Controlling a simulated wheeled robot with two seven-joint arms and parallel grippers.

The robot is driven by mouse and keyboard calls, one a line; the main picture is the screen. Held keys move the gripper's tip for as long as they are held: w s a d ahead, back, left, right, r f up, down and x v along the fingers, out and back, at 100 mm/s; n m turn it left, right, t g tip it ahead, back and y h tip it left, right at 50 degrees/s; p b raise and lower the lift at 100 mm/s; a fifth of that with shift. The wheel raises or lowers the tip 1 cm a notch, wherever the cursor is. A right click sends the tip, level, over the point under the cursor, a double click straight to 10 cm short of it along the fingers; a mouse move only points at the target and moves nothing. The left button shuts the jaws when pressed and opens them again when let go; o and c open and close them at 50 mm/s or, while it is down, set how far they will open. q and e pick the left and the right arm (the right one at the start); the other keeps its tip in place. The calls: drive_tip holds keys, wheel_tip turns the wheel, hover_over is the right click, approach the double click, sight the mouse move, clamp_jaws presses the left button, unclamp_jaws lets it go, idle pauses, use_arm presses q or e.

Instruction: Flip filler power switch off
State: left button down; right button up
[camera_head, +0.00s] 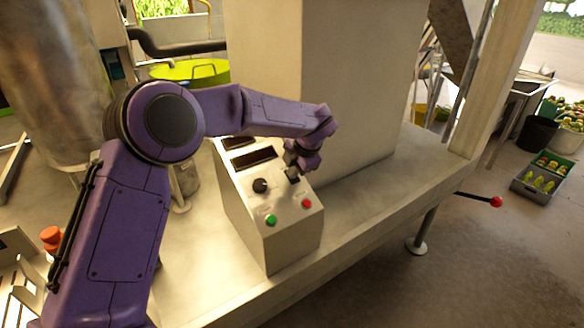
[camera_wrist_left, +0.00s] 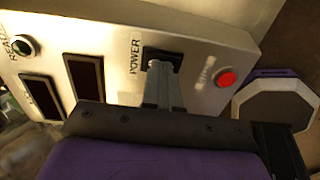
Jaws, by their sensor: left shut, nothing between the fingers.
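The filler control box (camera_head: 262,215) stands on the metal bench, with dark displays, a black knob, a green button and a red button on its sloped face. The black power switch (camera_wrist_left: 163,58) sits beside the word POWER in the left wrist view. My left gripper (camera_head: 291,170) is shut and empty. Its fingertips (camera_wrist_left: 160,80) are at the switch, seeming to touch or nearly touch it, and cover part of it. The switch's exact position cannot be told. My right gripper is not in view.
The red button (camera_wrist_left: 227,79) is close beside the fingers, and the green button (camera_head: 271,220) and black knob (camera_head: 260,185) are nearby. A large pale cabinet (camera_head: 350,80) rises behind the box. The bench (camera_head: 400,190) is clear to the right.

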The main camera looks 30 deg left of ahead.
use_arm(q)
drive_tip(key=shift+s+d+f, duration=0.3)
drive_tip(key=shift+s+f, duration=0.05)
drive_tip(key=shift+f, duration=0.15)
drive_tip(key=p+v, duration=0.2)
drive_tip(key=v, duration=0.1)
drive_tip(key=p+v, duration=0.2)
drive_tip(key=shift+w+a+r, duration=0.15)
drive_tip(key=shift+w, duration=0.15)
drive_tip(key=b+v, duration=0.1)
drive_tip(key=v, duration=0.8)
drive_tip(key=shift+s+r+b, duration=0.15)
drive_tip(key=shift+s+b, duration=0.05)
drive_tip(key=shift+b, duration=0.15)
